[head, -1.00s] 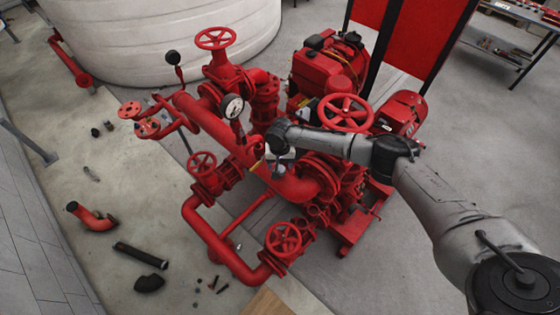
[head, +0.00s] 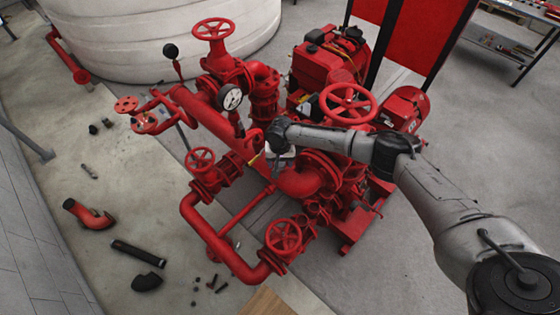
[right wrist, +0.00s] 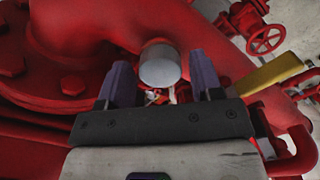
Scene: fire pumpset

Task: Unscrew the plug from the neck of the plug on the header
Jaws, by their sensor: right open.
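The plug (right wrist: 160,66) is a short light-grey cylinder beside the red header pipe (right wrist: 85,25) in the right wrist view. My right gripper (right wrist: 161,76) is open, with one dark purple finger on each side of the plug. Gaps show between the plug and both fingers, and it does not look gripped. The neck under the plug is mostly hidden. In the head view my right arm reaches in from the right over the red pumpset (head: 215,120), and its wrist hides the plug. My left gripper is not in view.
A yellow lever (right wrist: 275,75) and a red handwheel (right wrist: 265,38) are right of the gripper in the right wrist view. In the head view, a pressure gauge (head: 231,97) and a large handwheel (head: 348,103) stand near my wrist. Loose pipe parts (head: 138,254) lie on the floor.

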